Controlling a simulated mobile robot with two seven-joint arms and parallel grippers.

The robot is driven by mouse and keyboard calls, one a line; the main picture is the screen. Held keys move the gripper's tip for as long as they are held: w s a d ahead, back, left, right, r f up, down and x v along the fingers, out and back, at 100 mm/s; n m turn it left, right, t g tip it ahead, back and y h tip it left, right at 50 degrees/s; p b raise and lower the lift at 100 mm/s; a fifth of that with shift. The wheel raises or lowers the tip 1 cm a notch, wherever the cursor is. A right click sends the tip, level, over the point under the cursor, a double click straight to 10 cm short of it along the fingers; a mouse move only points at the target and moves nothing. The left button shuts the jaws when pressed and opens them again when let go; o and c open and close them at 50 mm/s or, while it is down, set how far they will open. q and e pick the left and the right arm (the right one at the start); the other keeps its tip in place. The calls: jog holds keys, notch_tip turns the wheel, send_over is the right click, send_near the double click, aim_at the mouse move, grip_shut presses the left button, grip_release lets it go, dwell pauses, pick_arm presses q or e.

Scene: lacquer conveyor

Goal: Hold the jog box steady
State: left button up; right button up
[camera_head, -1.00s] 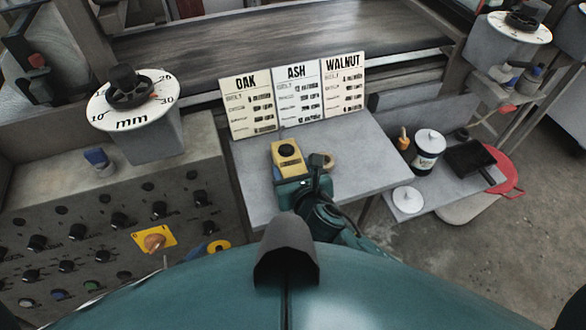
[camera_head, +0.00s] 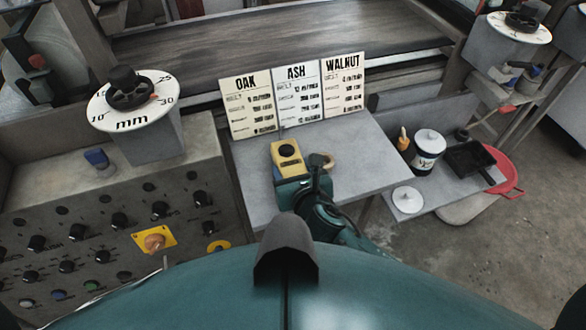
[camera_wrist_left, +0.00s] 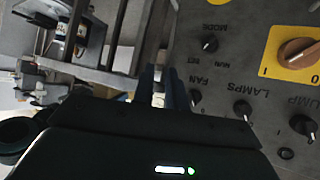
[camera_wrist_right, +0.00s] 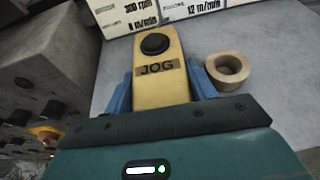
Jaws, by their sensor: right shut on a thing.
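The jog box (camera_head: 287,150) is yellow with a black round button and lies on the grey shelf below the cards. In the right wrist view the jog box (camera_wrist_right: 160,85) shows its JOG label, between the blue fingers of my right gripper (camera_wrist_right: 162,97). The right gripper is shut on it, one finger along each side. My left gripper (camera_wrist_left: 163,90) shows only in the left wrist view, in front of the control panel. Its fingers are close together with a narrow gap, and nothing clear is held between them.
A tan ring (camera_wrist_right: 228,70) lies just right of the jog box. OAK, ASH and WALNUT cards (camera_head: 297,92) stand behind. The control panel (camera_head: 110,225) with knobs and an orange switch is at left. A can (camera_head: 428,150) and black tray (camera_head: 468,158) stand right. The shelf's right part is clear.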

pick_arm(q)
jog(key=shift+f, duration=0.1)
grip_shut()
dwell(0.5)
jog(key=w+d+r+n, duration=0.1)
jog(key=w+n, duration=0.2)
jog(key=w, duration=0.1)
jog(key=w+d+r+n, duration=0.1)
jog(key=w+r+n, duration=0.1)
jog(key=w, duration=0.2)
jog(key=w+d+r+n+h, duration=0.1)
jog(key=w+r+n, duration=0.1)
jog(key=w+n, duration=0.1)
jog(key=shift+w+r+n+t, duration=0.15)
jog(key=shift+w+n+t, duration=0.15)
jog(key=shift+w, duration=0.15)
jog(key=w+r+n, duration=0.1)
jog(key=w+d+r+n, duration=0.1)
jog(key=r, duration=0.1)
jog(key=r+n, duration=0.1)
jog(key=shift+w+d+r+n+h, duration=0.2)
jog(key=shift+w+d+n+h, duration=0.15)
jog(key=shift+w+n+h, duration=0.05)
jog(key=w+d+r+n+g, duration=0.4)
jog(key=w+d+r+n, duration=0.3)
jog(key=r+n, duration=0.3)
jog(key=shift+d+r+h, duration=0.3)
jog(key=shift+d+r, duration=0.5)
